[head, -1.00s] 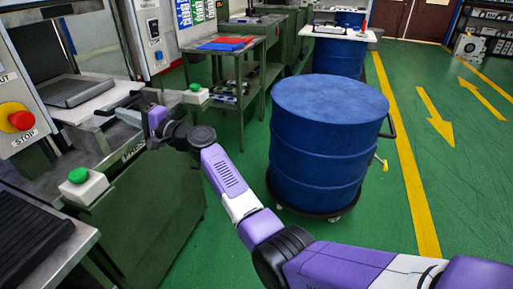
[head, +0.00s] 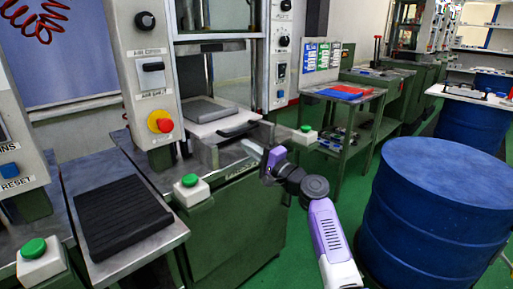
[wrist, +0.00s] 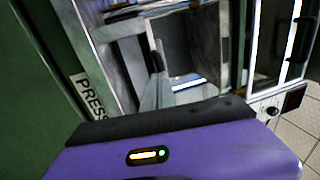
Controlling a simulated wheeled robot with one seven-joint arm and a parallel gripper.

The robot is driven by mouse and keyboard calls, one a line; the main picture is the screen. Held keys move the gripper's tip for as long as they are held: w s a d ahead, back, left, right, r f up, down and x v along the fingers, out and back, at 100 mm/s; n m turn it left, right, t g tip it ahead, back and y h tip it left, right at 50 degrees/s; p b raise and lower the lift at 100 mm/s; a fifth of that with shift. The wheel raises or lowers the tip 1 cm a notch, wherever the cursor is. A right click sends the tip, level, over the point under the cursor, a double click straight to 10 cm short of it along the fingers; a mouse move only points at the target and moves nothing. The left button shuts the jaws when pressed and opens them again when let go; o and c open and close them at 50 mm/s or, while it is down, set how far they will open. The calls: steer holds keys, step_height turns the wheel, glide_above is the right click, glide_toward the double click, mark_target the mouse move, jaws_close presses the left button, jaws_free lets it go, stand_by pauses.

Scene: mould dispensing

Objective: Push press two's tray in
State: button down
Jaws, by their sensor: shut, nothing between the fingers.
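Press two's tray (head: 226,119) is a pale plate between the press uprights, with a grey mould block (head: 206,109) on it. A dark handle (head: 239,130) is at its front edge. In the head view my gripper (head: 252,149) is low at the press front, just right of and in front of the handle. It is shut and empty, pointing left toward the press. I cannot tell whether the fingers touch the tray or handle. In the wrist view the fingers (wrist: 158,88) lie over the metal front of the press, beside the "PRESS" label.
Green buttons on white boxes (head: 191,190) and (head: 304,135) flank the press front. A red stop button (head: 164,125) is on the panel at left. A black ribbed block (head: 120,215) lies on the neighbouring bench. A blue drum (head: 440,215) stands at right, with green floor between it and the press.

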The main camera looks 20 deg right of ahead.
steer(key=p+v, duration=0.1)
steer(key=v, duration=0.8)
steer(key=shift+s+d, duration=0.25)
steer(key=s+d+f+h, duration=0.2)
steer(key=s+d+h, duration=0.25)
steer(key=h, duration=0.25)
steer(key=s+a+f+n+h, duration=0.1)
steer(key=s+f+n+h, duration=0.1)
steer(key=s+f, duration=0.35)
steer(key=s+a+f+n+h, duration=0.1)
steer(key=s+f+n, duration=0.15)
steer(key=s, duration=0.55)
steer(key=s+a+f+n+g+y, duration=0.1)
steer(key=s+a+n, duration=0.25)
steer(key=s, duration=0.85)
steer(key=s+a+f+n+g+y, duration=0.1)
steer(key=s+a+n, duration=0.3)
steer(key=s, duration=0.8)
steer(key=s+a+f+n+g+y, duration=0.15)
steer(key=s+a, duration=0.35)
steer(key=s, duration=0.7)
step_height(320, 180, up, 17)
steer(key=p, duration=1.8)
steer(key=shift+s+a+r+h, duration=0.25)
steer(key=shift+s+h, duration=0.1)
steer(key=shift+s, duration=0.05)
